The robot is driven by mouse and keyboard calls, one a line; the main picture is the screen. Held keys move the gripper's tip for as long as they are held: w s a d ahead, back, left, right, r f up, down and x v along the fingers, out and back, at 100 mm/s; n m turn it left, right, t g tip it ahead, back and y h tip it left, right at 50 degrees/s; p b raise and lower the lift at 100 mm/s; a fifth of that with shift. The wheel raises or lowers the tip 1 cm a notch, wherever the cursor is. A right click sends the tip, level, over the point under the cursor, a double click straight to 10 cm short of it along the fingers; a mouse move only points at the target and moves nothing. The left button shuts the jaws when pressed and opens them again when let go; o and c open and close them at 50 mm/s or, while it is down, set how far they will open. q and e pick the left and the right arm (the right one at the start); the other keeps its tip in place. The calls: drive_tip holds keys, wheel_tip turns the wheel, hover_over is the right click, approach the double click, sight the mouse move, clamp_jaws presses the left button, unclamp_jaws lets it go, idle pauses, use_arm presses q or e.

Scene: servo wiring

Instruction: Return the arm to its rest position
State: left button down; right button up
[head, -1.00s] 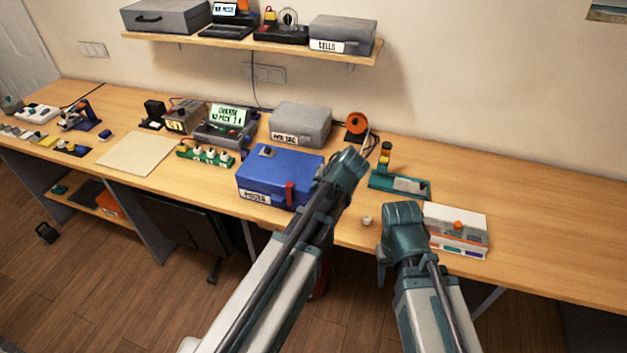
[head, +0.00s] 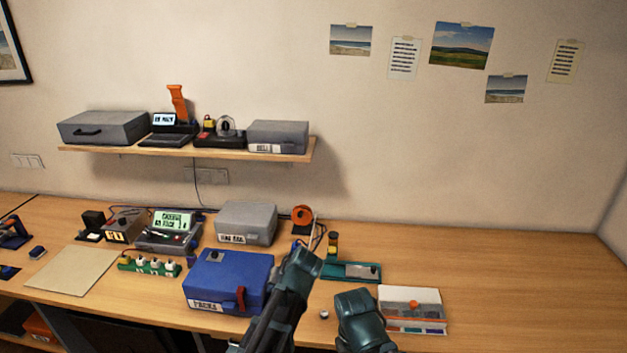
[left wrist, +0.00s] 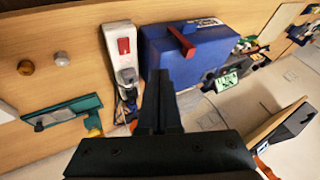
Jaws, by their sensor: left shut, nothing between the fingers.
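My left gripper (head: 302,262) is over the bench, just right of the blue case (head: 228,281) in the head view. In the left wrist view its dark fingers (left wrist: 160,100) are together, with nothing between them. The blue case (left wrist: 190,48) lies beyond the fingers there, closed, with a red latch. My right arm's end (head: 360,318) is at the bottom of the head view, left of a white box with an orange knob (head: 413,306). Its fingers cannot be made out.
The bench (head: 520,280) is clear on the right. A teal fixture (head: 350,271), an orange spool (head: 302,215) and a grey case (head: 246,223) stand behind the grippers. A shelf (head: 190,150) hangs above. A white power strip (left wrist: 123,45) shows in the left wrist view.

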use_arm(q)
drive_tip(key=s+d+f+m+g+h+b, duration=0.2)
drive_tip(key=s+d+f, duration=0.3)
drive_tip(key=s, duration=0.4)
drive_tip(key=s+d+f+m+g+h+b, duration=0.2)
drive_tip(key=s+d+f+g+b, duration=0.1)
drive_tip(key=s, duration=0.7)
wheel_tip(320, 180, down, 3)
drive_tip(key=d+b, duration=0.1)
drive_tip(key=d, duration=0.1)
drive_tip(key=shift+d+r+m, duration=0.15)
drive_tip(key=shift+d+m, duration=0.15)
drive_tip(key=shift+s, duration=0.1)
